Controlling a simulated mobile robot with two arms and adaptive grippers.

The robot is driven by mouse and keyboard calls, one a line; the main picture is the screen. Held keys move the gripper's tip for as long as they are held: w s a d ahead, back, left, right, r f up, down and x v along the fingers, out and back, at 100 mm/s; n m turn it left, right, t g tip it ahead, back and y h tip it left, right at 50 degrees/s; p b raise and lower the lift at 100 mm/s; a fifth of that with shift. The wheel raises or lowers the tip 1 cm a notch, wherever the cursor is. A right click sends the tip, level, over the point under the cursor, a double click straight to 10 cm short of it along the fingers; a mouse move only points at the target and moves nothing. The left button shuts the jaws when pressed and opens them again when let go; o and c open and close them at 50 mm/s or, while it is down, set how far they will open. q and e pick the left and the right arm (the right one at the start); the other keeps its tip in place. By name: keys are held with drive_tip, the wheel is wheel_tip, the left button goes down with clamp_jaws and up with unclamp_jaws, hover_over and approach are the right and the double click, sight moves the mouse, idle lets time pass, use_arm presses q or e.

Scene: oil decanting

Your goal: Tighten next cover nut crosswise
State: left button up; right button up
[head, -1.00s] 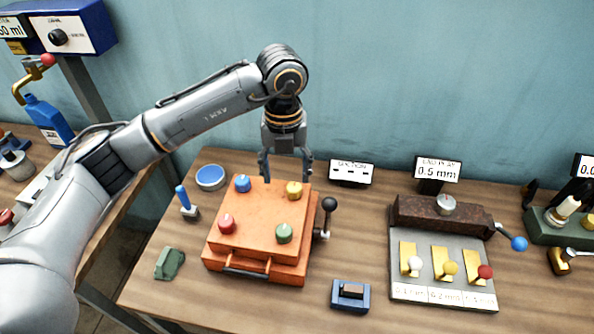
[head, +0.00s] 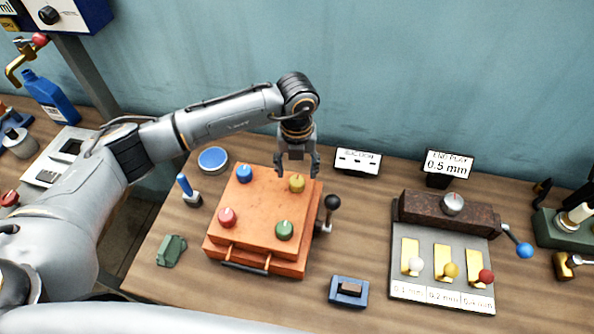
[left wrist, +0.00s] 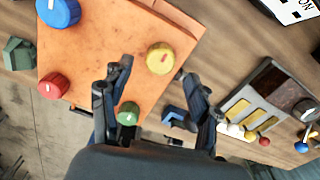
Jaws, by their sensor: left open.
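The orange box (head: 265,205) has an orange cover with four coloured nuts: blue (head: 244,173), yellow (head: 297,182), red (head: 227,217) and green (head: 284,230). They also show in the left wrist view: blue (left wrist: 58,11), yellow (left wrist: 160,58), red (left wrist: 54,86) and green (left wrist: 128,113). My left gripper (head: 298,170) is open and empty, pointing down close above the yellow nut. In the left wrist view the yellow nut lies just beyond the gap between the fingertips (left wrist: 154,68); contact cannot be told. My right gripper is out of view.
A black-knobbed lever (head: 332,203) stands at the box's right side. A blue-handled tool (head: 186,186) and a blue round dish (head: 213,160) are at its left. The suction sign (head: 357,162) stands behind. A gauge fixture (head: 440,262) is further right.

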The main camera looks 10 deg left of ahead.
sight(297, 180)
use_arm(q)
wheel_tip(297, 180, down, 3)
drive_tip(key=shift+f+p, duration=0.15)
drive_tip(key=shift+p, duration=0.25)
drive_tip(key=shift+f, duration=0.3)
drive_tip(key=shift+c, duration=1)
drive_tip(key=c, duration=1)
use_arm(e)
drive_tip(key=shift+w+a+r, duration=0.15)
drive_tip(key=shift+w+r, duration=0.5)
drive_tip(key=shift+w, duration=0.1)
